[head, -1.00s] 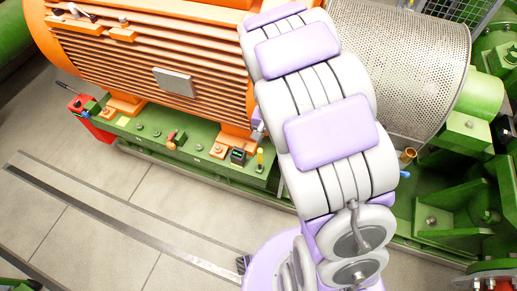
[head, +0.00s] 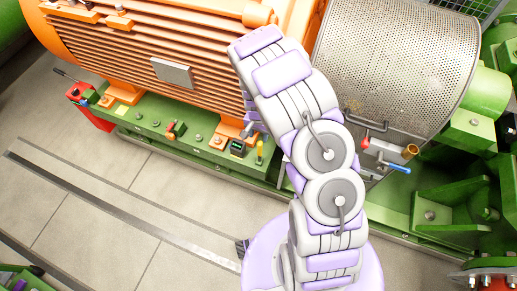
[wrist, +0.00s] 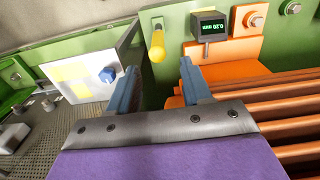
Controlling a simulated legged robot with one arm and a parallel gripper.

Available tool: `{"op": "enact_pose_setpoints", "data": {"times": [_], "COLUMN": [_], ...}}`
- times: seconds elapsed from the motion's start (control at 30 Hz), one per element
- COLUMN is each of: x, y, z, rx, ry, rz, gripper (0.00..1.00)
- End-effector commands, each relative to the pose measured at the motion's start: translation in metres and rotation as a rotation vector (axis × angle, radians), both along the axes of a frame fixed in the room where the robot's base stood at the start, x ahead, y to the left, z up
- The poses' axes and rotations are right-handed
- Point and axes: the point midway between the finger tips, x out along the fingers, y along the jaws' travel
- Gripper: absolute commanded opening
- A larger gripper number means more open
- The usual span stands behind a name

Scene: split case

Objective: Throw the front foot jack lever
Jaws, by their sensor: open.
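A yellow-handled lever (head: 259,152) stands upright on the green base beside a small dark gauge (head: 237,149), near the orange motor's foot. It is likely the jack lever, though no label confirms this. In the wrist view the yellow handle (wrist: 157,47) shows in the gap just beyond my fingertips, and the gauge (wrist: 209,26) reads 0.20 mm upside down. My gripper (wrist: 157,75) is open and empty, with its two blue-grey fingers either side of the handle's line. I see no contact. In the head view my arm hides most of the gripper.
The orange finned motor (head: 190,60) rises close behind the lever. A perforated guard (head: 395,65) stands to the right. A blue-handled lever (head: 393,167) sits below it.

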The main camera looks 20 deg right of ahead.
Motion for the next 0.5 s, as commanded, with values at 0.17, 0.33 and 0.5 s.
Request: {"op": "enact_pose_setpoints", "data": {"times": [0.17, 0.33, 0.5], "x": [-0.002, -0.001, -0.001], "y": [-0.001, 0.0, 0.0], "z": [-0.04, -0.072, -0.098], "rx": [0.004, 0.0, 0.0], "ry": [0.006, 0.001, 0.002], "rz": [-0.001, 0.0, -0.001], "gripper": [0.49, 0.49, 0.49]}}
